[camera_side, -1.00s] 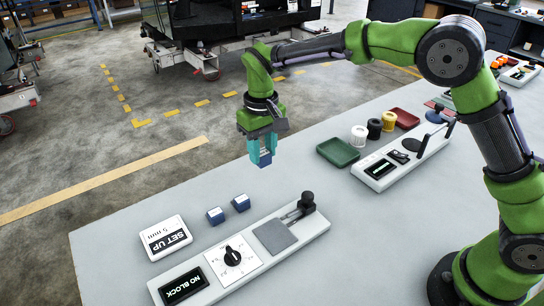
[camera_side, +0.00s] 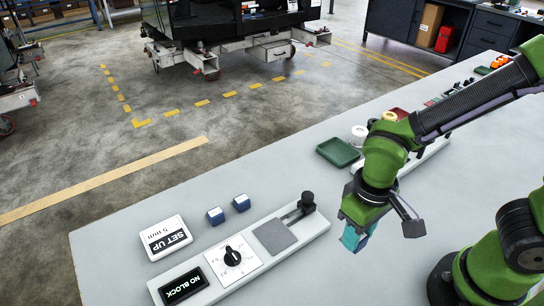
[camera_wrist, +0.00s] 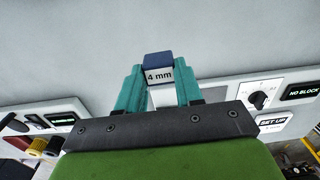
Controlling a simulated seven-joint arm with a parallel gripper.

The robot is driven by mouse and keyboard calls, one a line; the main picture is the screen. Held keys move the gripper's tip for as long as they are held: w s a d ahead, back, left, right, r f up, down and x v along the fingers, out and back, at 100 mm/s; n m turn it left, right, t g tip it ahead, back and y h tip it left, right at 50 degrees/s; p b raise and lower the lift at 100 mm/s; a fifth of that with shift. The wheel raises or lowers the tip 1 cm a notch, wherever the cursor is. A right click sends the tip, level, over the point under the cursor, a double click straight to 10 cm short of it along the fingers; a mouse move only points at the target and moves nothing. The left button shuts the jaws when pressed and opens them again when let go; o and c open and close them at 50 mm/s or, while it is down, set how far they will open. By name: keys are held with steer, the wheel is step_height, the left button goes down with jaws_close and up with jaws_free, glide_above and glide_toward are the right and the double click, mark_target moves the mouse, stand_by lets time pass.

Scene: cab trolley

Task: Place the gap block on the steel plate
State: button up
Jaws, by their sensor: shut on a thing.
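My gripper (camera_side: 355,238) is in the side view to the right of the steel plate (camera_side: 274,236), apart from it. In the wrist view its teal fingers (camera_wrist: 159,88) are shut on a gap block (camera_wrist: 159,68) with a blue end and a white face marked "4 mm". The grey square plate lies bare on the long white gauge unit (camera_side: 239,262). The unit's display (camera_side: 184,286) reads "NO BLOCK". A set-up card (camera_side: 166,238) reads "SET UP 5 mm".
Two more blue-topped blocks, one (camera_side: 215,216) and another (camera_side: 241,202), stand behind the unit. A black knob post (camera_side: 307,200) rises at the plate's right end. A green tray (camera_side: 338,152) lies farther back. Free table lies between tray and unit.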

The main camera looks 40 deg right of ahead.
steer(key=w+a, duration=0.2)
steer(key=w, duration=0.2)
steer(key=w+a+f, duration=0.1)
steer(key=w+a, duration=0.2)
steer(key=w, duration=0.1)
steer(key=w+a, duration=0.3)
steer(key=w, duration=0.2)
steer(key=shift+a+f, duration=0.2)
steer(key=shift+f, duration=0.05)
steer(key=f, duration=0.2)
steer(key=shift+w+a+f, duration=0.2)
steer(key=shift+w+f, duration=0.1)
steer(key=shift+f, duration=0.45)
steer(key=shift+f, duration=0.2)
steer(key=o, duration=1.1)
